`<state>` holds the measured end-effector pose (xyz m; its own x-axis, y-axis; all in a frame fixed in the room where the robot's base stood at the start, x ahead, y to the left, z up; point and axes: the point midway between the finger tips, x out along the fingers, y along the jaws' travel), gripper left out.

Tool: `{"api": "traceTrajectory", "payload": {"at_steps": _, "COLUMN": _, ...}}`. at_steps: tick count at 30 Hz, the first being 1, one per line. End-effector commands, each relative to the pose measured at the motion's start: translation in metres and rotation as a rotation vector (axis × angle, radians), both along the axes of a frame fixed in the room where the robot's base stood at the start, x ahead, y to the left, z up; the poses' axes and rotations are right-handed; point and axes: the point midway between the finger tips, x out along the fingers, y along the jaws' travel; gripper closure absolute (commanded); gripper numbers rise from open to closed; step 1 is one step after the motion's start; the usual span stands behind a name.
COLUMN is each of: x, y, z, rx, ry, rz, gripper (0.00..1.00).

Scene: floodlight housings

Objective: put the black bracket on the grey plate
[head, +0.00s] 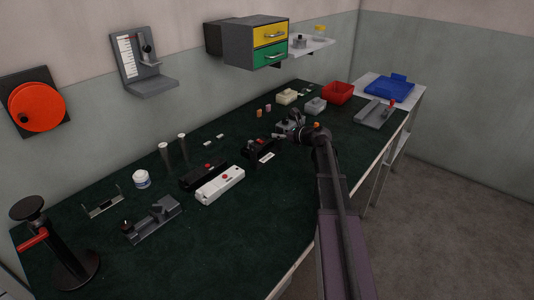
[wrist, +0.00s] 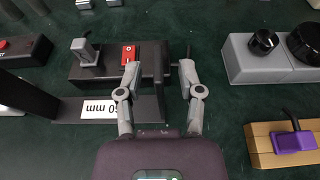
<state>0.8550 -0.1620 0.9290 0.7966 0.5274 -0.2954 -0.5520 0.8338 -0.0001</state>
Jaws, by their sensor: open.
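My gripper (wrist: 159,70) is open, its two fingers apart and nothing clearly held between them. A dark angled piece with a white "mm" label (wrist: 142,108), probably the black bracket, lies below and between the fingers in the wrist view. In the head view it appears as a black piece (head: 258,153) left of my gripper (head: 298,135). The fingers hide part of it, and contact cannot be told. A grey plate-like fixture (head: 372,115) lies at the bench's right end; I cannot tell for sure that it is the task's plate.
A black box with a red switch (wrist: 92,63) sits just beyond the labelled piece. A grey box with black knobs (wrist: 245,62) and a wooden block with a purple part (wrist: 262,146) stand at right. A red bin (head: 338,93) and blue tray (head: 390,86) are farther back.

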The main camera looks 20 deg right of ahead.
Motion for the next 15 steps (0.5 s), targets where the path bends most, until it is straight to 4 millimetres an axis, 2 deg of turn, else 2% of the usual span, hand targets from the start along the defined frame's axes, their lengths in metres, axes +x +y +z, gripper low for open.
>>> {"api": "traceTrajectory", "payload": {"at_steps": 2, "x": -0.0001, "y": -0.0001, "z": 0.0, "rx": 0.0, "ry": 0.0, "rz": 0.0, "gripper": 0.51}}
{"api": "traceTrajectory", "payload": {"at_steps": 6, "x": -0.0001, "y": -0.0001, "z": -0.0001, "rx": 0.0, "ry": 0.0, "rz": 0.0, "gripper": 0.93}}
{"api": "traceTrajectory", "payload": {"at_steps": 7, "x": -0.0001, "y": -0.0001, "z": -0.0001, "rx": 0.0, "ry": 0.0, "rz": 0.0, "gripper": 1.0}}
{"api": "traceTrajectory", "payload": {"at_steps": 15, "x": 0.0, "y": 0.0, "z": 0.0002, "rx": 0.001, "ry": 0.0, "rz": 0.0, "gripper": 1.0}}
